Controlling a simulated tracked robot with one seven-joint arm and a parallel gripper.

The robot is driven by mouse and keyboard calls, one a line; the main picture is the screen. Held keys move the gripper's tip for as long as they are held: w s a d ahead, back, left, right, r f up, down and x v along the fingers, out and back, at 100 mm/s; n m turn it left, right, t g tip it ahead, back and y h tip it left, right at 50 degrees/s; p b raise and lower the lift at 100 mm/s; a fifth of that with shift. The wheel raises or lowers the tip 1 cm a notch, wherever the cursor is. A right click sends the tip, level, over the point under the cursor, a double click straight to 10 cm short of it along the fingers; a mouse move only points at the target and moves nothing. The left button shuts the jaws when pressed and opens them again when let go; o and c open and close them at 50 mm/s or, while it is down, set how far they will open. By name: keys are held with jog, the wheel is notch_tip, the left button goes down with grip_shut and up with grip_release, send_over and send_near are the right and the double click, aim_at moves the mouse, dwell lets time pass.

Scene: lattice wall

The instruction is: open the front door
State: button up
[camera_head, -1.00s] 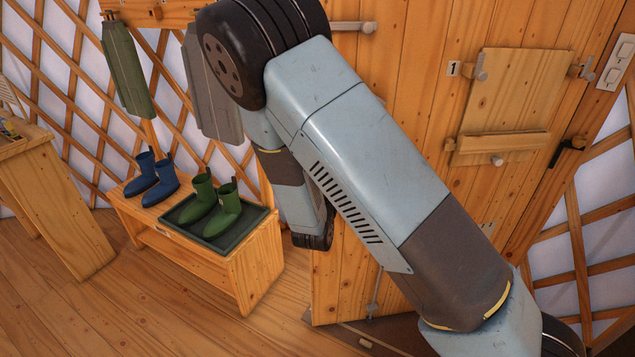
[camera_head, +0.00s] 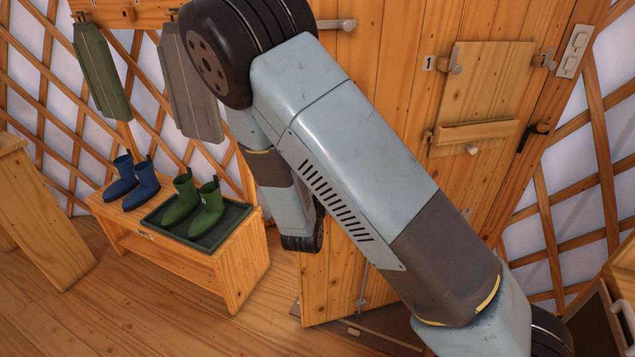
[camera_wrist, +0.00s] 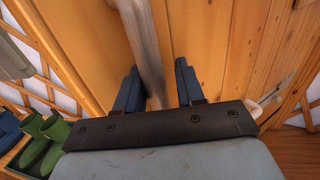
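The wooden front door (camera_head: 400,60) stands behind my arm in the head view; I cannot tell whether it is latched. It bears a small hatch panel (camera_head: 484,90) marked 1, with metal turn pieces and a wooden bar. A black latch (camera_head: 534,132) sits at its right edge and a metal bolt (camera_head: 362,290) near its bottom. My gripper (camera_wrist: 157,68) shows two blue fingers apart, facing the door planks. A blurred greyish bar (camera_wrist: 143,40) runs from the top to between the fingers; I cannot tell if it touches them. The head view does not show my fingers clearly.
A low wooden bench (camera_head: 235,270) with blue boots (camera_head: 140,180) and green boots (camera_head: 195,205) on a tray (camera_head: 235,222) stands at the left. A wooden cabinet (camera_head: 620,265) stands at lower right. Open floor (camera_head: 130,310) lies in front of the bench.

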jog(key=shift+o, duration=0.6)
jog(key=shift+a, duration=0.15)
jog(key=shift+s, duration=0.15)
jog(key=s+a, duration=0.2)
jog(key=s, duration=1.1)
jog(key=shift+s+a, duration=0.15)
jog(key=shift+a, duration=0.2)
